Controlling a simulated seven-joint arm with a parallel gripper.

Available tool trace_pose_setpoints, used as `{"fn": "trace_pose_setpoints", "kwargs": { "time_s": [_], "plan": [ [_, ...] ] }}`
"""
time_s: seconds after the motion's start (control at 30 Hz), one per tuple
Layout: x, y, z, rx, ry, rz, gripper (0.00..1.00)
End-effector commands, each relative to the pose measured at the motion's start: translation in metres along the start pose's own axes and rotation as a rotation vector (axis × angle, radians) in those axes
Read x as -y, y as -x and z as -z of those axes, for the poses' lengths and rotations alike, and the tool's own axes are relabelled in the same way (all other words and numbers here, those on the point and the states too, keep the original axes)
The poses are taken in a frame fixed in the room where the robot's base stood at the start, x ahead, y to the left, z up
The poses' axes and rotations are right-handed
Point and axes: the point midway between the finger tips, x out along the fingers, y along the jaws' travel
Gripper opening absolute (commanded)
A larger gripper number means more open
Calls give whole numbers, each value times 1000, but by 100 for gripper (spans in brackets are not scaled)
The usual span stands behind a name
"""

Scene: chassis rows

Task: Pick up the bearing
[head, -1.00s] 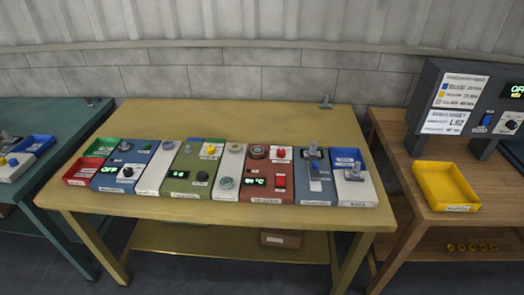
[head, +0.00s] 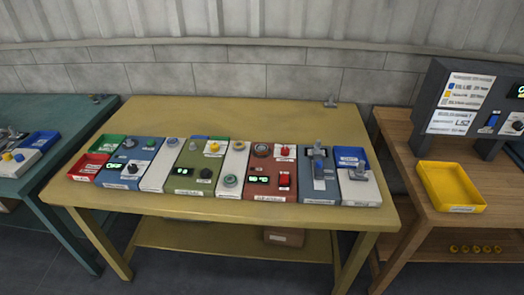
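No part of my gripper shows in the head view. The bearing cannot be picked out with certainty at this size. A small grey ring-shaped part (head: 230,181) lies on the narrow white panel right of the green panel, and a smaller round grey part (head: 238,146) sits at that panel's far end. Another round grey part (head: 172,142) sits at the far end of the white panel further left. The panels stand in a row on the yellow table (head: 240,112).
Red (head: 88,167) and green trays stand at the row's left end, a blue tray (head: 350,154) at its right. A yellow tray (head: 451,187) and a dark console (head: 470,97) are on the right wooden table.

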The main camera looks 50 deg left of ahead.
Motion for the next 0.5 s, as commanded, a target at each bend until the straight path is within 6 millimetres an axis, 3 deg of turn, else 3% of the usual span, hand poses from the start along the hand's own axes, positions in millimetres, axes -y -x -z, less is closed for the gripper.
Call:
{"fn": "trace_pose_setpoints", "kwargs": {
  "time_s": [0.07,0.5],
  "plan": [
    [0,0,0,0,0,0,6],
    [0,0,0,0,0,0,48]
  ]
}}
